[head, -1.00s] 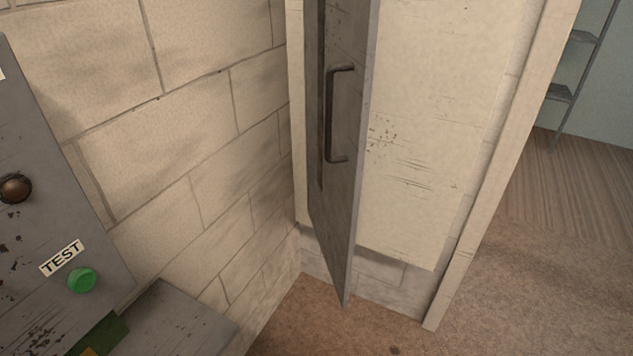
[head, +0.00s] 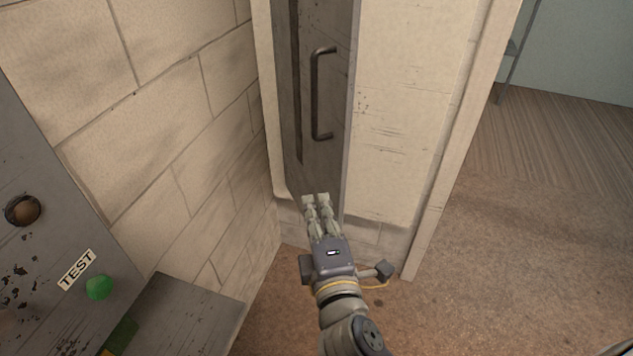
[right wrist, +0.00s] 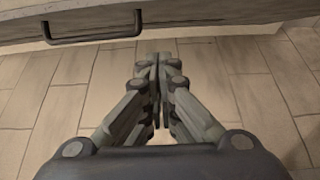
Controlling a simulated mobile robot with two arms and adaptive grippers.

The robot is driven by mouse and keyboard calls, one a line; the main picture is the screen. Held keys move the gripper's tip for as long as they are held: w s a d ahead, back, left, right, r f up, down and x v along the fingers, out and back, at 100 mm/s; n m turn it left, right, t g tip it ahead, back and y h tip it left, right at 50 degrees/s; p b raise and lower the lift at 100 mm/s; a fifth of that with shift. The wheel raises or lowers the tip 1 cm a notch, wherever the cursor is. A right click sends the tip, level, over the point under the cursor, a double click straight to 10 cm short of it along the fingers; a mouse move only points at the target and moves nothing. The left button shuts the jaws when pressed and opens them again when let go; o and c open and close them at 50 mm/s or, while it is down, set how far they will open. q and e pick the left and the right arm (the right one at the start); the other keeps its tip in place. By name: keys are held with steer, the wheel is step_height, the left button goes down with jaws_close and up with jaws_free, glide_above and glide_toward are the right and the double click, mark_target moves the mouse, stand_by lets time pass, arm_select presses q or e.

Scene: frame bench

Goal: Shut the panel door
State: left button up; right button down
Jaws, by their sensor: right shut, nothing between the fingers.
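The grey panel door (head: 325,160) stands ajar in the head view, hinged at a cream cabinet or wall recess, with a dark bar handle (head: 315,95) on its face. My right gripper (head: 316,200) is shut and empty, its fingertips in front of the door's lower part, below the handle. I cannot tell whether they touch the door. In the right wrist view the shut fingers (right wrist: 160,62) point toward the block wall, and the door (right wrist: 215,12) with its handle (right wrist: 92,27) runs across the top. My left gripper is not in view.
A grey control panel (head: 50,200) with a green button (head: 98,287), a brown knob (head: 22,210) and a TEST label (head: 77,269) stands at the left. A grey ledge (head: 190,315) juts out below it. Open brown floor (head: 500,260) lies to the right.

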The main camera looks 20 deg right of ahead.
steer(key=w+d+p, duration=0.4)
steer(key=w+d, duration=0.1)
steer(key=w, duration=0.5)
steer(key=shift+f, duration=0.15)
steer(key=shift+d, duration=0.1)
